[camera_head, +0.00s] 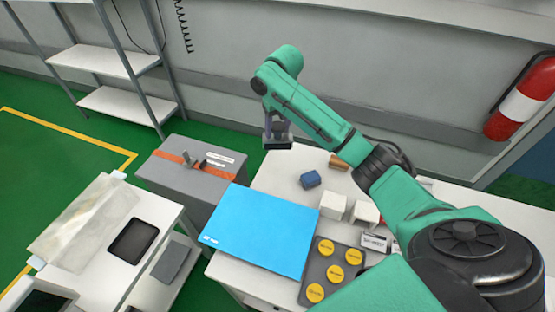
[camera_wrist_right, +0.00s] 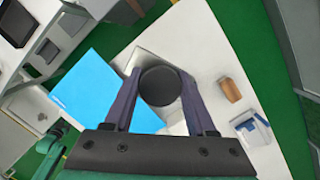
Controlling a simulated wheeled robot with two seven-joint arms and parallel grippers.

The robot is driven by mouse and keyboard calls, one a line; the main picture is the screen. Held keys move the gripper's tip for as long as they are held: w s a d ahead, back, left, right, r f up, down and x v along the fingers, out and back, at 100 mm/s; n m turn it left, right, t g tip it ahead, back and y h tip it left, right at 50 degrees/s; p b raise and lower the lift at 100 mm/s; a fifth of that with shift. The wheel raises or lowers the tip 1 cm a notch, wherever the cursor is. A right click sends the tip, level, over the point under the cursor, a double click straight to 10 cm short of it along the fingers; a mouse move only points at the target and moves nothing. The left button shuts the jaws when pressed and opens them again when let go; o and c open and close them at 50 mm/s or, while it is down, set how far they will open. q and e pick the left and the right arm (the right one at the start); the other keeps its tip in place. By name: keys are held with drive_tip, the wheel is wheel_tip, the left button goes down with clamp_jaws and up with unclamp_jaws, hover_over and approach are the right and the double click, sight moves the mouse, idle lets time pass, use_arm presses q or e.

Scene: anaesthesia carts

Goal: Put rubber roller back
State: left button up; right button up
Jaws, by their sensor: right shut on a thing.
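My right gripper (camera_head: 278,138) is held up over the far left part of the white table, beyond the blue mat (camera_head: 262,230). In the right wrist view its two fingers (camera_wrist_right: 160,84) are shut on a dark round thing (camera_wrist_right: 160,86), seen end-on, which looks like the rubber roller. In the head view the held thing is small and dark at the fingertips, and its full shape is hard to tell. A pale grey surface shows behind it in the wrist view; I cannot tell what it is. My left gripper is not in view.
A blue block (camera_head: 310,179), a brown block (camera_head: 338,162), white boxes (camera_head: 333,205) and a dark tray (camera_head: 313,272) with several yellow discs stand on the table. A grey box (camera_head: 160,174) with an orange band stands to the left. A fire extinguisher (camera_head: 522,100) hangs far right.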

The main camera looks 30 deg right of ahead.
wheel_tip(320, 180, down, 12)
drive_tip(key=shift+w+f+p, duration=0.1)
drive_tip(key=shift+p, duration=0.7)
drive_tip(key=shift+f, duration=0.4)
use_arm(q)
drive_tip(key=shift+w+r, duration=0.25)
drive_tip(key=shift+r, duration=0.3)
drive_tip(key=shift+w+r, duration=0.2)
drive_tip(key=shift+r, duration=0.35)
use_arm(e)
drive_tip(key=shift+w+d+f, duration=0.1)
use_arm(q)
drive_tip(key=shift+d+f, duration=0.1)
use_arm(e)
drive_tip(key=o, duration=1.2)
use_arm(q)
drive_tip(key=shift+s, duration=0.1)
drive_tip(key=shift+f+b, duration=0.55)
drive_tip(key=shift+b, duration=0.1)
use_arm(e)
drive_tip(key=r, duration=0.4)
drive_tip(key=s+r, duration=0.1)
drive_tip(key=r, duration=0.3)
drive_tip(key=s+r, duration=0.1)
drive_tip(key=r, duration=0.3)
